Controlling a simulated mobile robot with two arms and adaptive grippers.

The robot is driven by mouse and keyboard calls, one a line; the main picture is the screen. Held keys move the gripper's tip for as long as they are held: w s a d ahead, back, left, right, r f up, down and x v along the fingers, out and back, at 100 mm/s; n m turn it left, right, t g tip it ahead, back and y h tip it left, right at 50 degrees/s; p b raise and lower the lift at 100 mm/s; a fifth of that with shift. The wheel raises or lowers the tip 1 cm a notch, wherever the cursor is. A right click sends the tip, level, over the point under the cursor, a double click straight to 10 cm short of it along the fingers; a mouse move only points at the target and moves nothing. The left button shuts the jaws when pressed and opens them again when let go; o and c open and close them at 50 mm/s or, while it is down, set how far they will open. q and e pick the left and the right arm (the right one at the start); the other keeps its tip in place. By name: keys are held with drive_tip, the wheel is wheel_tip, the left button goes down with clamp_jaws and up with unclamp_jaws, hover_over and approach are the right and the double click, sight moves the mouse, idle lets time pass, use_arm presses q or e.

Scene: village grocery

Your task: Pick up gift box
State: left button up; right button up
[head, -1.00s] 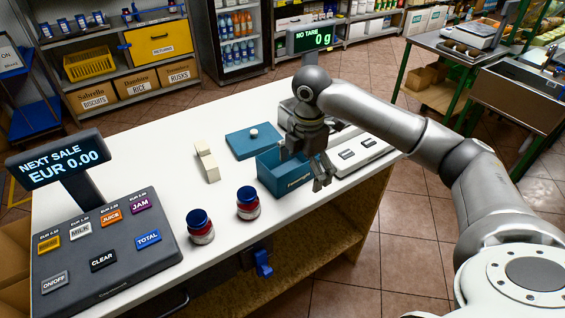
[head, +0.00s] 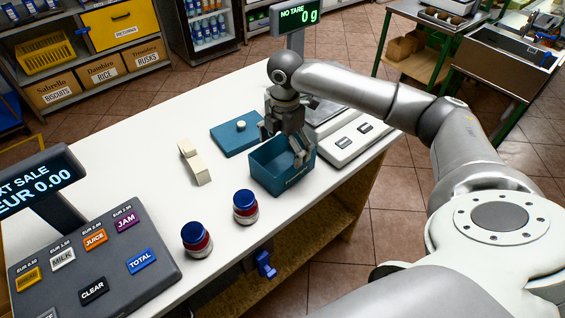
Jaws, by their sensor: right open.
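The gift box is a teal open-topped box (head: 268,177) standing upright on the white counter. Its teal lid (head: 229,141) with a white knob lies flat behind it to the left. My right gripper (head: 286,148) is open and points down over the box, its fingers at the box's opening near the right side. One finger overlaps the right wall; I cannot tell whether it touches. The gripper hides part of the box's back rim. My left gripper is not in view.
Two jars with blue lids (head: 196,240) (head: 245,207) stand in front of the box to the left. A cream block (head: 196,163) lies left of it. A scale (head: 350,142) is at the right, the till keypad (head: 95,258) at lower left. The counter (head: 130,150) is clear at left.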

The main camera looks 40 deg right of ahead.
sight(283, 170)
drive_tip(key=shift+a+f+p, duration=0.2)
drive_tip(key=shift+f+p, duration=0.35)
drive_tip(key=shift+f, duration=1.95)
drive_tip(key=c, duration=0.7)
drive_tip(key=shift+r, duration=0.15)
